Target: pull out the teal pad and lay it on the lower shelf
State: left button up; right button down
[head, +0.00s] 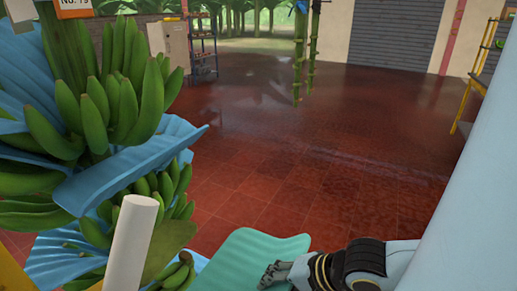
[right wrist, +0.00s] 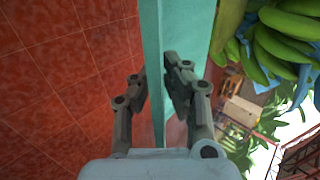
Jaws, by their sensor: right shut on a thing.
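The teal pad (head: 249,257) is at the bottom middle of the head view, just right of the hanging banana bunch (head: 105,110). My right gripper (head: 275,272) is shut on the pad's right edge. In the right wrist view the pad (right wrist: 202,35) runs upright between the two fingers (right wrist: 158,88), with bananas to its right. I cannot tell whether the pad's far side still touches the bunch. My left gripper is not in view. No lower shelf can be made out for certain.
Blue pads (head: 120,178) stick out between the banana hands. Green stems (head: 299,55) hang at the back. A rack (head: 203,45) stands by the far wall, and a yellow frame (head: 468,95) at the right. The red tiled floor (head: 300,170) between is clear.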

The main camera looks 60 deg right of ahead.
jog(key=s+p, duration=0.3)
jog(key=s, duration=0.6)
jog(key=shift+s+d, duration=0.25)
jog(key=shift+d, duration=0.15)
